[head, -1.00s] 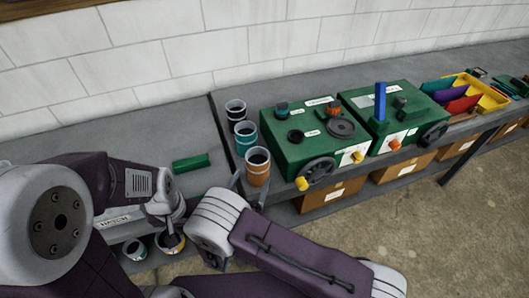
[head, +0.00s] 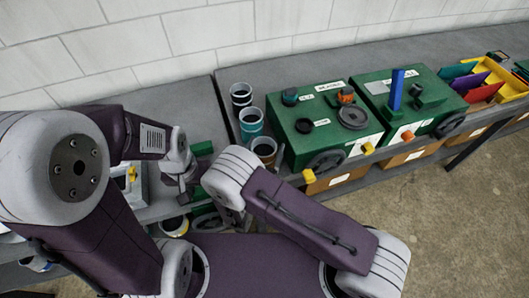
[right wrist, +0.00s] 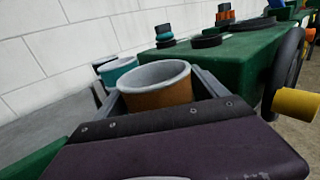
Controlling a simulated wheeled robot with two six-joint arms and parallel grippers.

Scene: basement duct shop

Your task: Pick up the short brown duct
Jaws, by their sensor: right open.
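The short brown duct (head: 263,147) stands upright on the grey bench, in front of a teal duct (head: 251,120) and a black duct (head: 241,95). My right forearm hides its lower part in the head view. In the right wrist view the brown duct (right wrist: 156,92) is between the fingers of my right gripper (right wrist: 157,88), which is open. I cannot tell whether either finger touches it. My left gripper (head: 186,183) is to the left, apart from the ducts; its fingers are too unclear to judge.
A green machine (head: 318,125) stands close to the right of the ducts, with a yellow knob (head: 309,175) sticking out at its front. A tiled wall (head: 200,40) is behind.

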